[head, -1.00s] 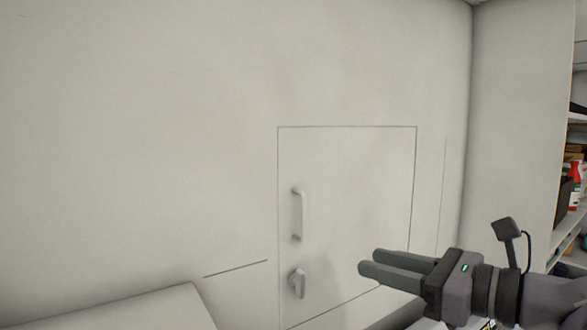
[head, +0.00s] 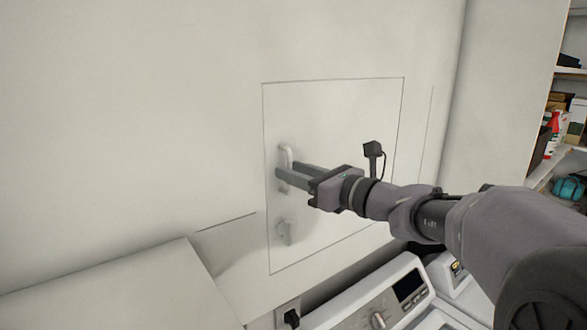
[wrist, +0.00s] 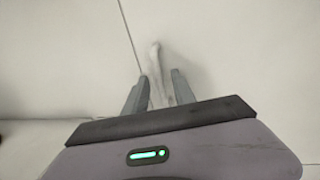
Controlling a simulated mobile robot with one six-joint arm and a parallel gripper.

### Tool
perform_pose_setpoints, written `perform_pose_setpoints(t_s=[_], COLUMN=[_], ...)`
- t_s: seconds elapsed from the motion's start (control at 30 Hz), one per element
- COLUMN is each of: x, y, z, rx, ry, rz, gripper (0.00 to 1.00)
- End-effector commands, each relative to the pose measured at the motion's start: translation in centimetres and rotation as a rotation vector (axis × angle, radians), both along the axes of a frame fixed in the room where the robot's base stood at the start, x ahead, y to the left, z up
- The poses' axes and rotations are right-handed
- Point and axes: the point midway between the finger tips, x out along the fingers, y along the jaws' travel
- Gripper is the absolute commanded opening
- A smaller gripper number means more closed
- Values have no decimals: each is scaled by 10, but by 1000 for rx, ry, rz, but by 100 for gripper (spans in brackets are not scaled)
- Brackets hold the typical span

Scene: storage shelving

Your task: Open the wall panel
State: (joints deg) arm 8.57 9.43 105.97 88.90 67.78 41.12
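The white wall panel (head: 345,130) is a flat door outlined by thin seams in the head view, and it sits flush with the wall. Its upright pale bar handle (head: 286,156) is near the left edge, with the lower part hidden by my gripper. A small latch knob (head: 284,232) is below it. My gripper (head: 279,173) is at the handle. In the wrist view, the grey fingers stand apart on either side of the handle (wrist: 156,60), which runs between them. Gaps show beside the bar, so my gripper looks open around it.
A white appliance with a dial and dark display (head: 378,305) stands below the panel. A pale slanted surface (head: 120,290) is at lower left, and a wall outlet with a black plug (head: 291,318) is near it. Shelves with goods (head: 560,150) are at right.

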Motion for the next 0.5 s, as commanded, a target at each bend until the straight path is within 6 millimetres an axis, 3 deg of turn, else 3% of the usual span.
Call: perform_pose_setpoints(t_s=[0.2,0.37,0.5], x=[0,0,0], y=[0,0,0], z=[0,0,0], rx=[0,0,0], ry=[0,0,0], rz=[0,0,0], gripper=[29,0,0])
